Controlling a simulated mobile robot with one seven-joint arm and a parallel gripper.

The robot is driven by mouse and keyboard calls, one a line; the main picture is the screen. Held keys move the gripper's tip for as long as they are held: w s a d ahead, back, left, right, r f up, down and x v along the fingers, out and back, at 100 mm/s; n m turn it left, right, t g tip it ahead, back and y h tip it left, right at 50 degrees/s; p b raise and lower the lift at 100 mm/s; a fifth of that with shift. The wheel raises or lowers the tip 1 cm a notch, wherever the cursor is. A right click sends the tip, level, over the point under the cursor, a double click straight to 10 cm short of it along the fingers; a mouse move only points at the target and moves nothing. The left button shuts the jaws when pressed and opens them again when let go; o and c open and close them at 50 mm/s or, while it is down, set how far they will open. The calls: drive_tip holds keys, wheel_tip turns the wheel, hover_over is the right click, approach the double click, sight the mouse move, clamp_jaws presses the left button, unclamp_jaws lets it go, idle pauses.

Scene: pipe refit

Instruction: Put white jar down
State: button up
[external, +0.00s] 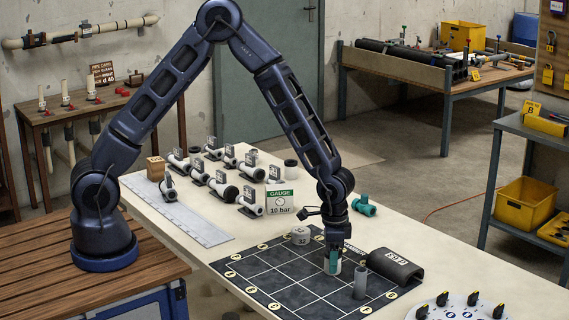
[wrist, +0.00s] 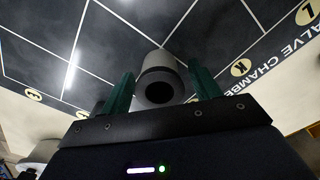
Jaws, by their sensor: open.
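The white jar (external: 326,268) stands upright on the dark gridded mat (external: 285,284), partly hidden by my fingers in the external view. In the wrist view a pale cylinder with a dark round opening, which looks like the jar (wrist: 158,62), sits between the two green fingers. My gripper (external: 333,264) points down over the jar. Its fingers (wrist: 160,92) are open on either side of the cylinder, with a visible gap at each side.
A grey upright tube (external: 361,283) stands close to the right of my gripper. A dark half-round cover (external: 395,267) lies beyond it. The mat's front left is clear.

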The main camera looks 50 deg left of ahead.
wheel_tip(320, 180, up, 12)
drive_tip(key=f, duration=0.1)
drive_tip(key=s+a+r+n+t+y, duration=0.1)
drive_tip(key=s+a+r+n, duration=0.15)
drive_tip(key=a+r, duration=0.85)
drive_tip(key=s+a+r+n+t, duration=0.1)
drive_tip(key=s+a+r+n, duration=0.15)
drive_tip(key=a+r, duration=0.85)
drive_tip(key=s+a+r+n+t+h, duration=0.1)
drive_tip(key=s+a+r+n+t, duration=0.1)
drive_tip(key=s+a, duration=1.6)
wheel_tip(320, 180, up, 2)
drive_tip(key=shift+s+a+n+t, duration=0.25)
drive_tip(key=shift+s+n+t, duration=0.05)
drive_tip(key=shift+s+n, duration=0.35)
